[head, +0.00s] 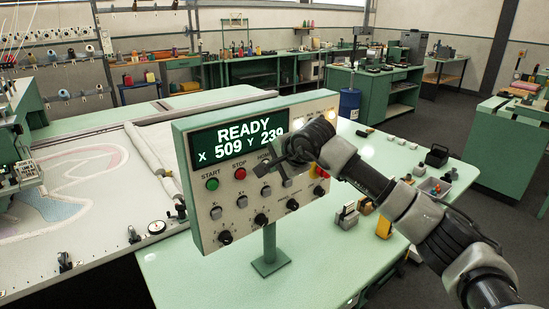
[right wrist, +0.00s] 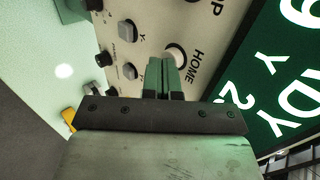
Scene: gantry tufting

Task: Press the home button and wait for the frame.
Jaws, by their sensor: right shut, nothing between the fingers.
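The control panel (head: 215,245) stands on a green post, its screen (head: 238,142) reading READY, X 509, Y 239. The pale round home button (right wrist: 176,53) shows in the right wrist view beside the HOME label; in the head view my gripper covers it. My right gripper (head: 266,170) is shut and empty, in front of the panel. Its fingertips (right wrist: 164,64) are right at the home button's edge; I cannot tell whether they touch it. The tufting frame (head: 80,125) with white cloth lies to the left. My left gripper is not in view.
The green START button (head: 212,184) and red STOP button (head: 240,174) are left of my gripper. Grey buttons and black knobs (head: 261,219) sit below. Small boxes and tools (head: 347,215) lie on the green table right of the panel.

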